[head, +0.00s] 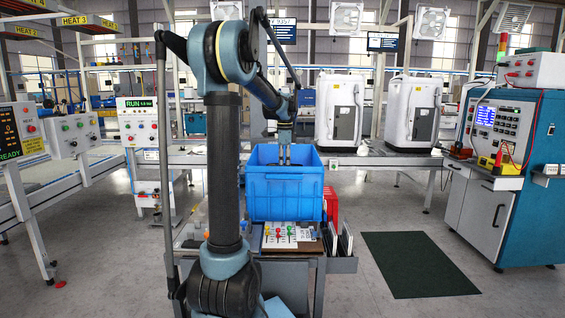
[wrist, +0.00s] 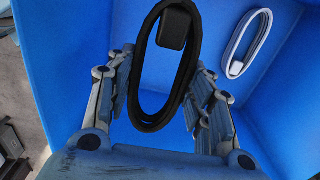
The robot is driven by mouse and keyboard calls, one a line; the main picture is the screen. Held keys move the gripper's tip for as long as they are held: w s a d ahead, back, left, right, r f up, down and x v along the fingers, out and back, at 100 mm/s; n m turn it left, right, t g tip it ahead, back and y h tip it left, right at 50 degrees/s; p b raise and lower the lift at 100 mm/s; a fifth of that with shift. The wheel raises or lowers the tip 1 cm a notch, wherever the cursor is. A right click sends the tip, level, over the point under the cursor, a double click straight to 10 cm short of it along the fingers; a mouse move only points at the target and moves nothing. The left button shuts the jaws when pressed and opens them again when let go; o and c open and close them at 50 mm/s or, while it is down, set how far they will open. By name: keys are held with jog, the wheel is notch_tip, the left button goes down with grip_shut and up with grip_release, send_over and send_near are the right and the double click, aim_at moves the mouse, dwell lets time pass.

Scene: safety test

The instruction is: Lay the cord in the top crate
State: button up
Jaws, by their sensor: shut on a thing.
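The blue crate (head: 285,205) stands on the cart in the head view; I cannot tell whether another crate is under it. My gripper (head: 285,158) points down into its opening. In the wrist view my gripper (wrist: 163,70) is shut on a black coiled cord (wrist: 174,29) with a block-shaped plug. The coil hangs between the fingers, and the blue walls (wrist: 72,40) of the crate surround it. A white coiled cord (wrist: 248,42) is inside the crate, to the right of the black one. The black cord cannot be made out in the head view.
The cart top holds a white panel with coloured knobs (head: 280,236) before the crate. A red item (head: 331,205) stands beside the crate at right. White machines (head: 338,110) stand on a bench behind. A dark mat (head: 418,264) lies on the clear floor at right.

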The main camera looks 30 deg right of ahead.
jog(key=shift+f, duration=8.15)
jog(key=o, duration=1.2)
jog(key=shift+r, duration=0.1)
jog(key=shift+r, duration=13.8)
